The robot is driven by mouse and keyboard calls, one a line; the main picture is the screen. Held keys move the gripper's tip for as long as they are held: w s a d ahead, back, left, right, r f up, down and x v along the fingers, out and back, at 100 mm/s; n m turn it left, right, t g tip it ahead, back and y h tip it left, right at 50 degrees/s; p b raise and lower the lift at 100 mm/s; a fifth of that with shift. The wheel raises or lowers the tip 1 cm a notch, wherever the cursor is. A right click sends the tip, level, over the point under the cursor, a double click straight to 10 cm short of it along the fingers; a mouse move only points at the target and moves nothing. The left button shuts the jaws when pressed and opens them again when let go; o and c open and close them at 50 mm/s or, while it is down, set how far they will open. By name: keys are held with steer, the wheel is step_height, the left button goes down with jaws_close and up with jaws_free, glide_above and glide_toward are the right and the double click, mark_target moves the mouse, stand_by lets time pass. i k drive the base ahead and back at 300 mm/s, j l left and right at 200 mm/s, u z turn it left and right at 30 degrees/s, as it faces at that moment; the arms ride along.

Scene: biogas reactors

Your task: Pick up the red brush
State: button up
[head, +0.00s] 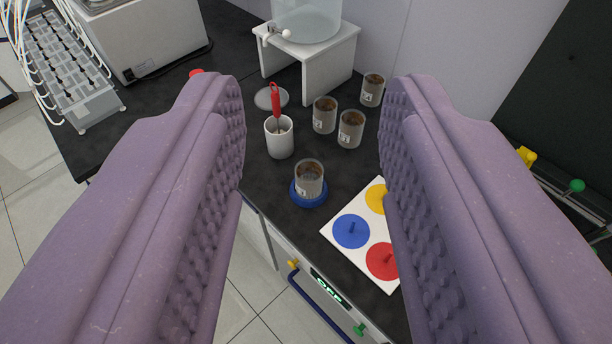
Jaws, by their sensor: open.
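The red brush (276,102) stands upright in a white cup (279,140) on the dark counter, left of the picture's middle. Its red handle sticks up above the rim; its lower end is hidden inside the cup. My gripper (315,100) is open, with its two purple, studded fingers large on either side of the picture. The brush and cup show in the gap between the fingers, nearer the left one, and farther off than the fingers. Nothing is between the jaws.
A beaker (309,178) stands on a blue disc in front of the cup. Several labelled beakers (351,128) stand to its right. A white board (341,250) holds coloured discs. A white stand (311,60) bears a clear vessel behind. A grey lid (265,97) lies behind the brush.

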mark_target(274, 94)
steer(key=i+j+z, duration=0.2)
steer(key=i+j, duration=0.65)
steer(key=i+j+z, duration=0.15)
steer(key=i+j, duration=0.6)
steer(key=j, duration=0.2)
